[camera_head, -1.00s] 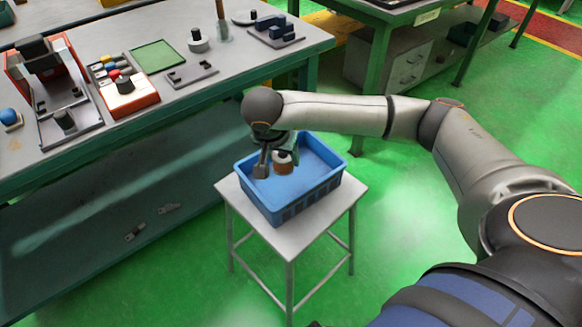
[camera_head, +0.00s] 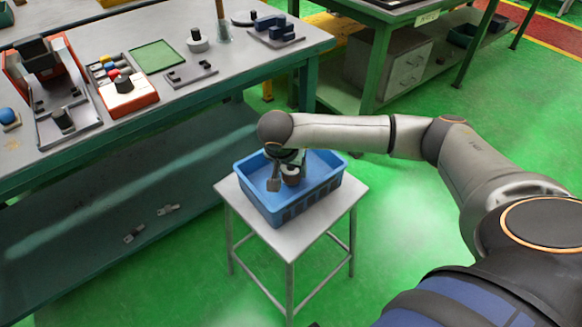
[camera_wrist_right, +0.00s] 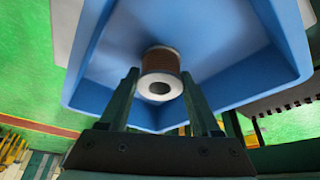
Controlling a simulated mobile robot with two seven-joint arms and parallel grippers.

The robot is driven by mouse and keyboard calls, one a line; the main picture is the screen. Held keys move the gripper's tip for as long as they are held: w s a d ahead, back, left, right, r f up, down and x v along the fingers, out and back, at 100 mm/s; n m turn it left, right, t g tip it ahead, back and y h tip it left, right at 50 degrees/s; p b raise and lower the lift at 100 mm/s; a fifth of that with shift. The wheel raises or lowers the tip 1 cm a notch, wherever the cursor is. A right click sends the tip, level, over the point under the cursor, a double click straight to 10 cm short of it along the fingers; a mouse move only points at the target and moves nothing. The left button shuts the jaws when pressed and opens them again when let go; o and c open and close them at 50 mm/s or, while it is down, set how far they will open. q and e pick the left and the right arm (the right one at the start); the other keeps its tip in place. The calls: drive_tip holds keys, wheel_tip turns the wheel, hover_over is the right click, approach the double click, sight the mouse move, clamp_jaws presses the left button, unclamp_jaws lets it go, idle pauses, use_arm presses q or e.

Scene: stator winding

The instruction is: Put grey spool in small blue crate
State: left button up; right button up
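The right gripper (camera_head: 286,181) is shut on the spool, low inside the crate's walls. Whether the spool touches the crate floor cannot be told. The blue crate wall (camera_wrist_right: 90,60) surrounds it in the wrist view. My left gripper is not in view.
The crate stands on a small grey stool (camera_head: 290,241) on the green floor. A long workbench (camera_head: 225,65) at the left holds an orange-and-grey fixture, a button box (camera_head: 128,98), a green mat (camera_head: 157,57) and other parts. Another bench stands behind.

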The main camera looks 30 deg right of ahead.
drive_tip(key=o, duration=0.4)
drive_tip(key=shift+r, duration=0.1)
drive_tip(key=shift+r, duration=0.2)
drive_tip(key=p+v, duration=0.1)
drive_tip(key=v, duration=1)
drive_tip(key=shift+a+r+p, duration=0.15)
drive_tip(key=shift+r+p, duration=0.15)
drive_tip(key=shift+r, duration=0.05)
drive_tip(key=shift+s, duration=0.1)
